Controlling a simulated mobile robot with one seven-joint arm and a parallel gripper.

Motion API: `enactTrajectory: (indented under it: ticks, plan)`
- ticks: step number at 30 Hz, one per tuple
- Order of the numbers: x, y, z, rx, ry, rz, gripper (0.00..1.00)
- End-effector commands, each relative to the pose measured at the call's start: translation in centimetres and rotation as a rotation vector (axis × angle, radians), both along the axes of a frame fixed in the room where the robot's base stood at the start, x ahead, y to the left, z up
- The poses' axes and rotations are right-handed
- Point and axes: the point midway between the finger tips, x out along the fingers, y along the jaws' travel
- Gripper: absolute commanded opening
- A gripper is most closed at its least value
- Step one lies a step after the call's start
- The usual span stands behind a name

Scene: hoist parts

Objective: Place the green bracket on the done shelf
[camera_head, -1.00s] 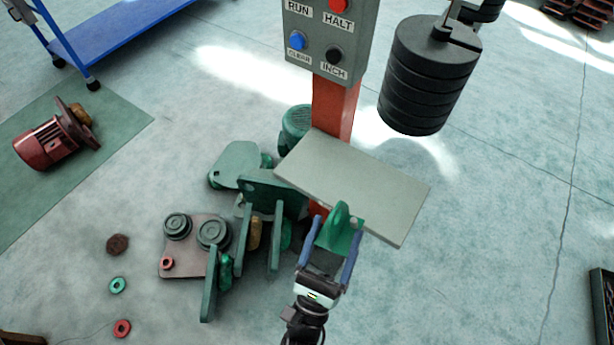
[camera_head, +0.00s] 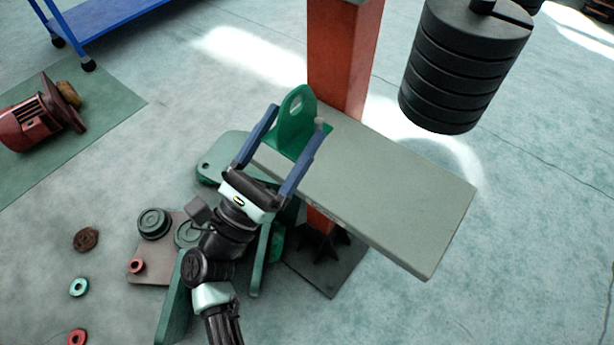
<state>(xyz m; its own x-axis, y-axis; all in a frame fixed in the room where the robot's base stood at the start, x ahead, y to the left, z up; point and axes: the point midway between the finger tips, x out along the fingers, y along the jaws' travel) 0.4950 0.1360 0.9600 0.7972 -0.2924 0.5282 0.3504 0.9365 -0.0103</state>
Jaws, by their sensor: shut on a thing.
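My gripper (camera_head: 286,144) is shut on the green bracket (camera_head: 295,118), with one blue finger on each side of it. The bracket is upright, with its rounded, holed lug pointing up. It is over the left end of the grey-green shelf (camera_head: 395,200), which is fixed to the red post. I cannot tell whether the bracket's base touches the shelf, since the gripper hides its lower part. The rest of the shelf top is bare. No label shows on the top.
The red post (camera_head: 343,55) rises behind the shelf. A stack of black weights (camera_head: 462,70) hangs at the upper right. Green plates and a brown plate (camera_head: 150,262) with round parts lie below left. A blue cart (camera_head: 100,22) and red motor (camera_head: 35,120) are left.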

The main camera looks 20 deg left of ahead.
Motion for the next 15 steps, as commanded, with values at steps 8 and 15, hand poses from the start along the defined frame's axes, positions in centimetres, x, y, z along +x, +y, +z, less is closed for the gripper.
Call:
enactTrajectory:
  ticks: [8, 15]
  plan:
    - [-0.1, 0.6, -2.5, 0.007, -0.006, 0.01, 0.0]
    - [-0.1, 0.6, -5.8, 0.009, -0.008, 0.011, 0.0]
